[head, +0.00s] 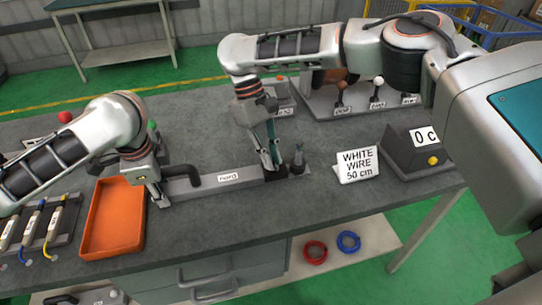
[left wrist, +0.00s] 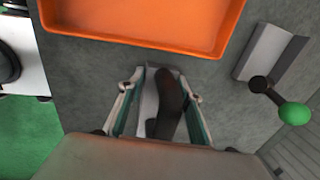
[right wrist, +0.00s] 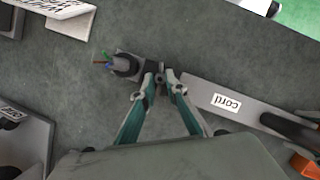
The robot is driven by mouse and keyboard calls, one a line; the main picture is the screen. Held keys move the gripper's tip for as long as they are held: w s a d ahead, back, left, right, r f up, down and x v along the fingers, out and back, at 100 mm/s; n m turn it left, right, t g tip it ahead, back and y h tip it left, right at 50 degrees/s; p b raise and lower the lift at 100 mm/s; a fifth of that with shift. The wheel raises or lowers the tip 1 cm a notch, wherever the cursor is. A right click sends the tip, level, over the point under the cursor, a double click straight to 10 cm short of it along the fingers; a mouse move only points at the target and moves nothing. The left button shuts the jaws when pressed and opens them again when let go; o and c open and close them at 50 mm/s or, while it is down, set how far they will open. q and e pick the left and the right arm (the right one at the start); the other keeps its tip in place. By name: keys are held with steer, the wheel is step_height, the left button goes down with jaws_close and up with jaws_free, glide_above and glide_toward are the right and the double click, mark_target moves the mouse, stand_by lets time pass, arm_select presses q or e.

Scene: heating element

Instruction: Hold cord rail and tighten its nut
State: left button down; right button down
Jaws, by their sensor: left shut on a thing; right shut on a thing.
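The cord rail (head: 232,178) is a long grey bar labelled "cord" with a black bent handle (head: 207,180), lying on the dark table. My left gripper (head: 157,190) is at the rail's left end, shut on it. In the left wrist view the fingers (left wrist: 163,92) straddle the grey rail and its dark handle. My right gripper (head: 273,165) points down at the rail's right end. In the right wrist view its fingertips (right wrist: 161,78) are closed on a small dark nut, mostly hidden, between the rail (right wrist: 205,95) and a block with a dark cord end (right wrist: 125,65).
An orange tray (head: 115,215) lies beside my left gripper. A "WHITE WIRE 50 cm" sign (head: 357,165) and a dark box with a yellow button (head: 412,155) stand to the right. A switch panel (head: 350,97) is behind. Labelled wire pieces (head: 35,225) lie far left.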

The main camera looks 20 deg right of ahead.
arm_select(q)
steer(key=shift+s+f, duration=0.15)
steer(key=shift+f, duration=0.05)
stand_by(0.4)
arm_select(e)
steer(key=c, duration=2)
jaws_free()
steer(key=shift+c, duration=0.2)
steer(key=v, duration=1.2)
